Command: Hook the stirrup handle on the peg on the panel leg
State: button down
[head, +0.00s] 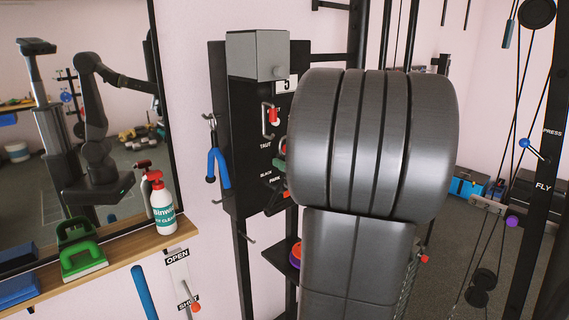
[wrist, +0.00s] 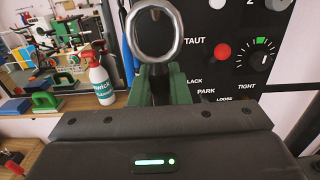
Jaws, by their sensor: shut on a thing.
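My gripper (wrist: 160,85) shows in the wrist view as two green finger pads, shut on the stirrup handle. The handle's metal ring (wrist: 130,32) rises above the fingers; its grip is mostly hidden between and behind them. The black panel (head: 245,160) has labels TAUT and PARK, and stands behind the gripper. Its dark leg (head: 241,270) runs down below. A thin silver peg (head: 248,239) sticks out near the top of this leg, below the panel. The handle is apart from this peg.
A small shelf with coloured discs (head: 294,252) stands right of the leg.

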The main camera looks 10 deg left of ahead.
jog(key=shift+s+d+f+b, duration=0.3)
jog(key=shift+s+d, duration=0.2)
jog(key=shift+d, duration=0.15)
jog(key=shift+s+d+f+b, duration=0.15)
jog(key=shift+s+d+f, duration=0.2)
jog(key=shift+s+d, duration=0.25)
jog(key=shift+s+d+f+b, duration=0.3)
jog(key=shift+s+d, duration=0.15)
jog(key=shift+d, duration=0.25)
